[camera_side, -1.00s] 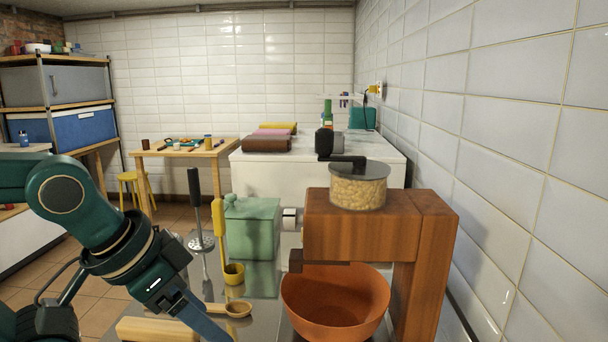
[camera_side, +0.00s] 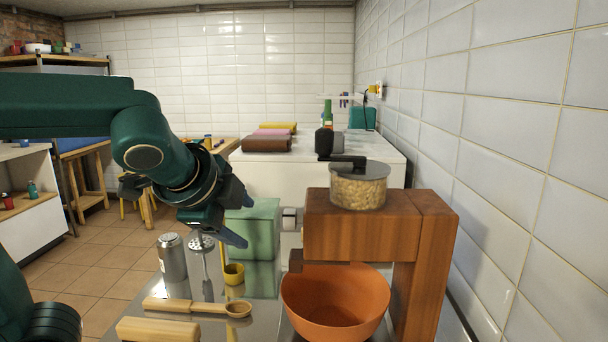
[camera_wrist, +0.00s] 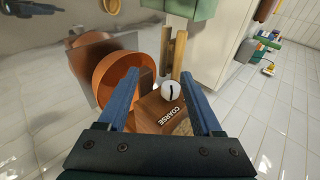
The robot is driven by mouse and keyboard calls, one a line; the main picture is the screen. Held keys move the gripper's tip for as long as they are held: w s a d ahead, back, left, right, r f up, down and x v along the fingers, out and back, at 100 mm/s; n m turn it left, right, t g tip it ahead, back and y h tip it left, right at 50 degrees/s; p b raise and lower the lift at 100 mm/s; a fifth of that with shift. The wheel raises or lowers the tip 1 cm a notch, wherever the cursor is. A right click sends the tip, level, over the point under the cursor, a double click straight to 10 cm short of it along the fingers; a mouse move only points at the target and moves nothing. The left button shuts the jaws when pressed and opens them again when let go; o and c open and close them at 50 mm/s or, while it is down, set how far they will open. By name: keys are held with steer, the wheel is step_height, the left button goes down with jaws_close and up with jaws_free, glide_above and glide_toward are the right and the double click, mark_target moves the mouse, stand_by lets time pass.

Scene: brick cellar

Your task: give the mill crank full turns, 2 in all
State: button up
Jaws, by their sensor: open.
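The wooden mill (camera_side: 360,230) stands at the right of the bench in the side view. Its glass hopper (camera_side: 357,190) is full of pale grain. The dark crank (camera_side: 343,159) lies across the lid, with its upright handle (camera_side: 324,141) at the left end. My gripper (camera_side: 238,228) is left of the mill, lower than the crank and apart from it. In the wrist view my gripper (camera_wrist: 160,73) is open and empty, with the mill's COARSE label (camera_wrist: 169,116) and white dial (camera_wrist: 170,90) beyond its fingers. I cannot make out the crank there.
An orange bowl (camera_side: 335,305) sits under the mill's spout. A tiled wall (camera_side: 520,150) rises close on the right.

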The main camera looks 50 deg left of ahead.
mark_target(324, 141)
steer(key=w+d+r+m+t+y, duration=0.1)
steer(key=w+r+m+t, duration=0.1)
steer(key=w+r+m, duration=0.2)
steer(key=w+d+r+m+t+y, duration=0.1)
steer(key=w+r+m+t+y, duration=0.1)
steer(key=w+r+m, duration=0.2)
steer(key=w+d+r+m+t+y, duration=0.1)
steer(key=w+r+m+t, duration=0.1)
steer(key=w+r+m, duration=0.2)
steer(key=shift+w+r+m+t+y, duration=0.2)
steer(key=shift+w+m, duration=0.25)
steer(key=shift+m, duration=0.25)
steer(key=shift+w+r+m+t+y, duration=0.15)
steer(key=shift+w+m, duration=0.25)
steer(key=shift+m, duration=0.3)
steer(key=s+d+f+m, duration=0.1)
steer(key=m, duration=0.1)
steer(key=s+d+f+m+y, duration=0.1)
steer(key=m, duration=0.1)
steer(key=shift+d, duration=0.1)
steer(key=shift+x, duration=2.5)
steer(key=shift+f, duration=0.1)
jaws_close()
